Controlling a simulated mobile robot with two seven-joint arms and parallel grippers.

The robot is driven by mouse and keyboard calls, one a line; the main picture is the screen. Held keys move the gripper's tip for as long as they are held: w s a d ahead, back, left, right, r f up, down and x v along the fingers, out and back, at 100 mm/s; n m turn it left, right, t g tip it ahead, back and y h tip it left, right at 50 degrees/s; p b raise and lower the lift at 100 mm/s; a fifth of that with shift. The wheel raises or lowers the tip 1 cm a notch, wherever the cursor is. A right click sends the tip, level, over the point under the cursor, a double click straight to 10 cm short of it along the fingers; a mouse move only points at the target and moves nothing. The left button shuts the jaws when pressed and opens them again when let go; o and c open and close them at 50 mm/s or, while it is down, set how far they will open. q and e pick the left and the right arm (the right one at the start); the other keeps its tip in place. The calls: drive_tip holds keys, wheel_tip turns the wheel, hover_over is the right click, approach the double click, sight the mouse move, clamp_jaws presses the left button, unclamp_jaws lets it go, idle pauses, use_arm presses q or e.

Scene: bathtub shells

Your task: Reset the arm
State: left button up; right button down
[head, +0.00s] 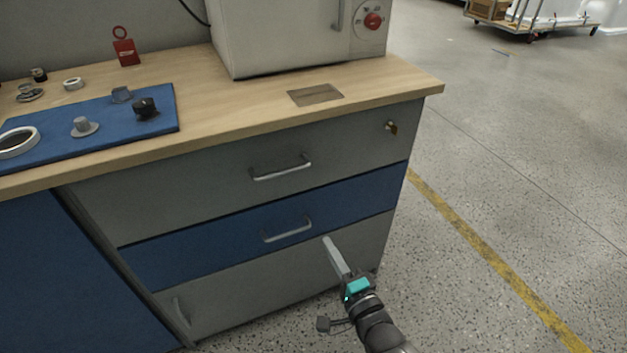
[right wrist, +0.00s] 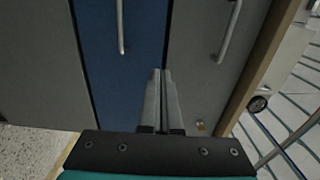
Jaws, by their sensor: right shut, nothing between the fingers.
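My right gripper (head: 327,241) is in the head view at the lower middle, in front of the cabinet and just right of the blue drawer's handle (head: 287,230). Its fingers are together with nothing between them. In the right wrist view the gripper (right wrist: 158,72) points at the drawer fronts, with the blue drawer (right wrist: 118,60) left of the fingertips and a grey drawer (right wrist: 198,75) behind and right of them. I cannot tell whether the tips touch the cabinet. My left gripper is not in view.
The wooden worktop (head: 230,105) holds a blue mat (head: 60,146) with small parts, a red padlock-like tag (head: 125,50) and a white machine (head: 282,40). All drawers look shut. The speckled floor (head: 500,150) right of the cabinet is free. A cart (head: 525,18) stands far off.

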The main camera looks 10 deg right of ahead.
drive_tip(key=s+d+f+n+g+h+p, duration=0.25)
drive_tip(key=s+d+f+n+g, duration=0.3)
drive_tip(key=s+f, duration=0.45)
drive_tip(key=s+d+f+n+g+h+p, duration=0.2)
drive_tip(key=s+d+f+n+g+p, duration=0.3)
drive_tip(key=s+f, duration=0.55)
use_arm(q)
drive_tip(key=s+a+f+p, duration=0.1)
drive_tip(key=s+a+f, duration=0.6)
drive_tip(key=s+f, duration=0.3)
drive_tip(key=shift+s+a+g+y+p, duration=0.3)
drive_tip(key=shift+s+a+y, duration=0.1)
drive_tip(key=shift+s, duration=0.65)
use_arm(e)
drive_tip(key=s+d+f+n+g+h, duration=0.1)
drive_tip(key=s+d+f+n+g, duration=0.1)
drive_tip(key=s, duration=0.5)
drive_tip(key=s+d+f+n+g, duration=0.1)
drive_tip(key=s+n, duration=0.3)
drive_tip(key=s, duration=0.4)
drive_tip(key=shift+d+f+g+h, duration=0.35)
drive_tip(key=shift+d+g, duration=0.4)
drive_tip(key=shift+d, duration=0.05)
